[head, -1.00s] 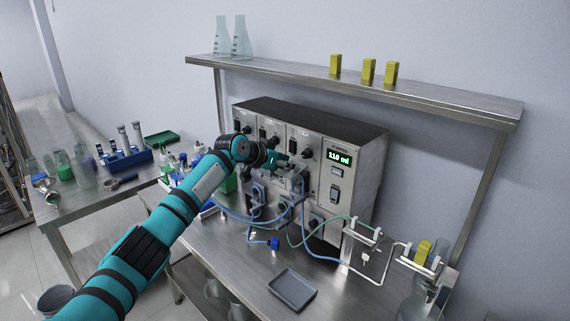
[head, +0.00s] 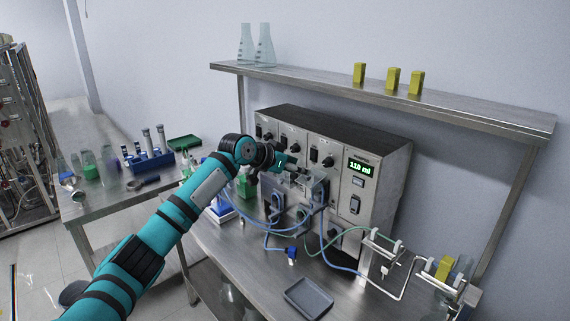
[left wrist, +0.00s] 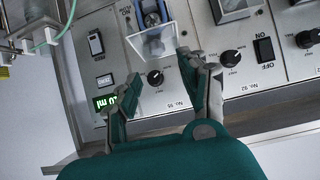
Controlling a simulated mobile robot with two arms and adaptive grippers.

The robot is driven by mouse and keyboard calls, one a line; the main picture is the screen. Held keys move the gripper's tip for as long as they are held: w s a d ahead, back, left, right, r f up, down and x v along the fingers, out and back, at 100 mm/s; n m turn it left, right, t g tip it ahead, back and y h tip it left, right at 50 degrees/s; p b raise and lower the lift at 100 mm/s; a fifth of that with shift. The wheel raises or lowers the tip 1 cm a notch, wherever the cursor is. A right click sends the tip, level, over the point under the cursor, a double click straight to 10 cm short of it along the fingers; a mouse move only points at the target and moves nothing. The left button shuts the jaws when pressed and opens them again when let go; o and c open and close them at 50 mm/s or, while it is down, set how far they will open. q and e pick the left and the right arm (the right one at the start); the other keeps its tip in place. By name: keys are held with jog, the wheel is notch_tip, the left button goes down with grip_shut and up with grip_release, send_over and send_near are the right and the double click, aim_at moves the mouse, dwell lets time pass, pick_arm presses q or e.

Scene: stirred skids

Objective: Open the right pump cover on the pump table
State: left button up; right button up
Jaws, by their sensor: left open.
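The right pump cover (head: 315,184) is a small clear cover on the front of the grey pump cabinet, left of the display column. In the left wrist view the clear cover (left wrist: 156,42) juts out before the pump head with a blue part (left wrist: 152,14). My left gripper (head: 300,170) is at the cabinet front, close to the cover's top. In the left wrist view its fingers (left wrist: 160,66) are apart and empty, with the cover's edge just beyond them. I cannot tell whether a finger touches it. My right gripper is not in view. The pump table (head: 250,258) is steel.
Blue and green tubes (head: 335,245) hang before the cabinet (head: 385,180). A grey tray (head: 308,298) lies at the table front. A tube stand (head: 390,265) is at right. A shelf (head: 450,110) runs above. A side table (head: 130,200) with glassware stands left.

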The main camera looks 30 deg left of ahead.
pick_arm(q)
jog(key=v, duration=0.6)
jog(key=shift+s+r, duration=0.1)
jog(key=shift+s, duration=0.05)
